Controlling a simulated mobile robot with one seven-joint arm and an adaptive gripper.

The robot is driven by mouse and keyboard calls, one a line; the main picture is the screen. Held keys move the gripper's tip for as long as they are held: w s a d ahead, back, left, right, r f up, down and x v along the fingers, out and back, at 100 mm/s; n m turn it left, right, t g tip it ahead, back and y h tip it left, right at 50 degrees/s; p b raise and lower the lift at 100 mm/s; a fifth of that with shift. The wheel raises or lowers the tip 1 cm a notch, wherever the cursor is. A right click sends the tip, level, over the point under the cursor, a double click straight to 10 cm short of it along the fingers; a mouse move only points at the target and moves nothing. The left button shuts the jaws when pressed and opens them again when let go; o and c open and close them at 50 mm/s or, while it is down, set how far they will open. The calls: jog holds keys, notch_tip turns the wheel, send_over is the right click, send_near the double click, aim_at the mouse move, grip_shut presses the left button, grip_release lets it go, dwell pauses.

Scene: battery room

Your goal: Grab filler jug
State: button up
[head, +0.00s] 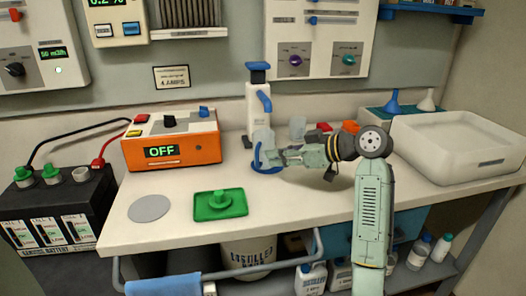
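A pale translucent vessel (263,137), which looks like the filler jug, stands on the bench in front of the white dispenser column (257,105) with its blue top and lever. A blue curved piece (256,160) shows just below it, at my fingertips; it could be the jug's handle, but I cannot tell for sure. My gripper (268,157) reaches in from the right, low over the bench. Its fingers overlap the vessel's lower part and the blue piece. Whether they touch or grip it is hidden at this size.
A green tray with a green cap (221,204) and a grey disc (149,208) lie on the bench at front left. An orange charger (171,148) reading OFF and a black battery (58,213) stand left. A large white basin (455,147) fills the right. The front middle is clear.

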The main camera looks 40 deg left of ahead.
aim_at(257, 164)
jog(key=x, duration=0.2)
jog(key=p+x, duration=0.1)
jog(key=x, duration=0.2)
jog(key=p+x, duration=0.1)
jog(key=x, duration=0.1)
jog(key=shift+a+f, duration=0.2)
jog(key=shift+f, duration=0.2)
grip_shut()
